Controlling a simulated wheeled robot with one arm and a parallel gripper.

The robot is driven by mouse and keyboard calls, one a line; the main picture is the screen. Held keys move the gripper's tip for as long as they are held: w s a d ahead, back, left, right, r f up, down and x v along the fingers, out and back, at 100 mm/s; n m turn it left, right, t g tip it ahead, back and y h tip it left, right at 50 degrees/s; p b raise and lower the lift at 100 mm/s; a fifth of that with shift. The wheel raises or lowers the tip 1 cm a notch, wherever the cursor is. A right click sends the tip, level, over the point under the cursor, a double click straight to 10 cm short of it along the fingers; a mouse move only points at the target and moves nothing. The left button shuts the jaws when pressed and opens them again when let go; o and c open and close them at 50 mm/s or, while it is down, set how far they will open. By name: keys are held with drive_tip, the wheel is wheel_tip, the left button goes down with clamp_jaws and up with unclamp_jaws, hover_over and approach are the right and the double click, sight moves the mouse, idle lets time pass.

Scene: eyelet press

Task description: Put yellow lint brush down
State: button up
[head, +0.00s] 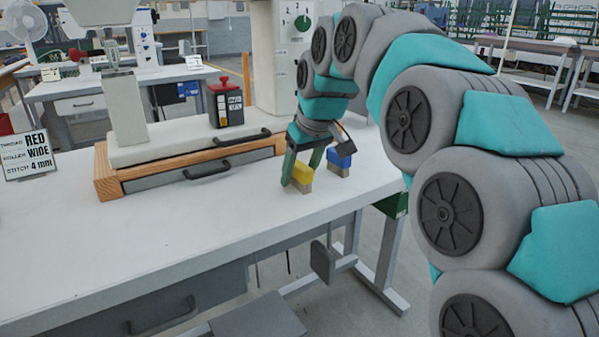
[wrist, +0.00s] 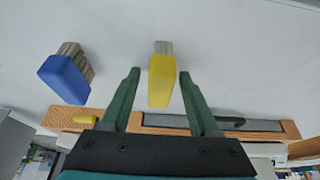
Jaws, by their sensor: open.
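The yellow lint brush (head: 302,175) stands on the white table near its right front edge, with its pale bristles down at the tabletop. It also shows in the wrist view (wrist: 161,82), between the two green fingers. My gripper (head: 301,170) is open around the brush, with a visible gap on each side of it in the wrist view (wrist: 160,73). A blue lint brush (head: 339,160) stands just to the right and behind; in the wrist view it is at the left (wrist: 64,78).
A sewing machine on a wooden base with a drawer (head: 205,172) stands behind and left of the brushes. A red-topped black box (head: 226,105) sits on that base. A sign (head: 28,155) stands at the far left. The front tabletop (head: 150,235) is clear.

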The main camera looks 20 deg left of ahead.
drive_tip(key=v, duration=1.2)
drive_tip(key=shift+a, duration=0.1)
drive_tip(key=s+d+f+m+g+h, duration=0.1)
drive_tip(key=s+d+f+m, duration=0.2)
drive_tip(key=s+d+f, duration=0.35)
drive_tip(key=s+d+f+m+g+h, duration=0.1)
drive_tip(key=s+d+f+m+h, duration=0.15)
drive_tip(key=d+f, duration=0.75)
drive_tip(key=s+d+f+m+g, duration=0.1)
drive_tip(key=s+d+f+m, duration=0.1)
drive_tip(key=s+d+f, duration=0.4)
drive_tip(key=s+d+f+m+g, duration=0.1)
drive_tip(key=s+d+f, duration=0.6)
drive_tip(key=s, duration=0.9)
wheel_tip(320, 180, down, 2)
drive_tip(key=shift+s+f+m+g, duration=0.2)
drive_tip(key=shift+m+g, duration=0.2)
drive_tip(key=shift+m, duration=0.25)
drive_tip(key=shift+d, duration=0.1)
